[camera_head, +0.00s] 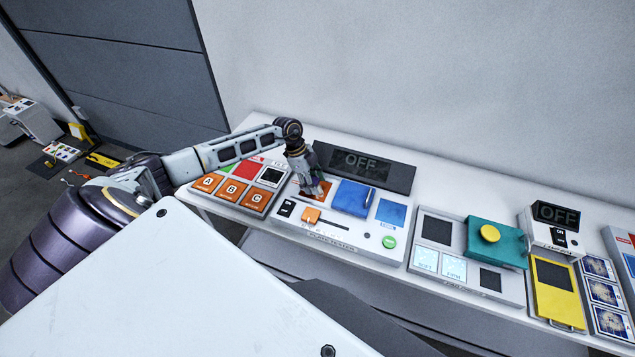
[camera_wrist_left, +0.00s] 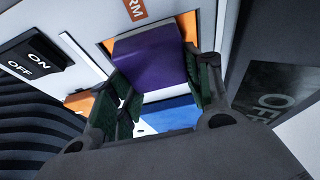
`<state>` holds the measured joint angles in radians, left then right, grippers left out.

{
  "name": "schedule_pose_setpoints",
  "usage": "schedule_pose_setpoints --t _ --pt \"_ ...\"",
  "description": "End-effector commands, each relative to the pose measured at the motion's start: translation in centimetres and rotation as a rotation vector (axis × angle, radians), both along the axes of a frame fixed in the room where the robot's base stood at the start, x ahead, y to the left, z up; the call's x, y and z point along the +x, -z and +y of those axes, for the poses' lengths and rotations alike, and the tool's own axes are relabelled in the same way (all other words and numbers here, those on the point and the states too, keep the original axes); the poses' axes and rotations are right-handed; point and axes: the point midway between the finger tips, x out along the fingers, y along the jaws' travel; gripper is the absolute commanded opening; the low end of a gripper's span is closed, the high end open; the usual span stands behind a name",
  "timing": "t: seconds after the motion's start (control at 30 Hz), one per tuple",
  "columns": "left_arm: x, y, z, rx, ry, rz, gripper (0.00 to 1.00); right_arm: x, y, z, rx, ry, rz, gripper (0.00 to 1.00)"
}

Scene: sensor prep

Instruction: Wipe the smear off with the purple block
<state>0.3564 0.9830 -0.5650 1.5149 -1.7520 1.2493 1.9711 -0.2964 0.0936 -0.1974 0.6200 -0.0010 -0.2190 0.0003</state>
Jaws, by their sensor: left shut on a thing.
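The purple block (camera_wrist_left: 150,58) is between the green-padded fingers of my left gripper (camera_wrist_left: 158,78) in the left wrist view. The gripper is shut on it, over or against an orange pad (camera_wrist_left: 188,25) on the plate tester panel. I cannot tell whether the block touches the pad. In the head view my left gripper (camera_head: 316,190) points down at that pad, and the block is not clearly visible there. I can make out no smear; the gripper and block cover much of the pad. My right gripper is not in view.
The plate tester (camera_head: 370,241) also has a blue plate (camera_head: 353,198), an orange slider knob (camera_head: 311,215) and a green button (camera_head: 389,242). A dark OFF display (camera_head: 366,166) stands close behind the gripper. Orange A, B, C tiles (camera_head: 232,190) lie left; a teal block (camera_head: 497,243) lies right.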

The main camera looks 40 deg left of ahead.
Motion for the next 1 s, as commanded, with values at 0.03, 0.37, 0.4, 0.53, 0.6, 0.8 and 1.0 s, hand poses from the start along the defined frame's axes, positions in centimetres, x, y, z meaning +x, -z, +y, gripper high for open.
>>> schedule_pose_setpoints --t 0.03,0.37,0.4,0.53,0.6,0.8,1.0 --pt "-0.1 0.0 0.3 0.0 -0.001 0.0 0.27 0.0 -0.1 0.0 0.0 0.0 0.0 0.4" --pt "-0.4 0.1 1.6 0.0 -0.001 0.001 0.27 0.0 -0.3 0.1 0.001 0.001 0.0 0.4" --pt "-0.4 0.2 1.7 0.0 -0.001 0.001 0.27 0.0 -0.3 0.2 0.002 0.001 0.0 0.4" --pt "-0.4 0.2 1.7 0.0 -0.001 0.001 0.27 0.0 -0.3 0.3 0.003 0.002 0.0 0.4" --pt "-0.4 0.2 1.7 0.0 -0.001 0.001 0.27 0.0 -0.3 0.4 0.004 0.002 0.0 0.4" --pt "-0.4 0.2 1.7 0.0 -0.001 0.001 0.27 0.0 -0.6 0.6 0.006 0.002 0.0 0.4" --pt "-0.5 0.4 1.6 0.0 -0.001 0.001 0.27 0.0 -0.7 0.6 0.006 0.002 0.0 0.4"
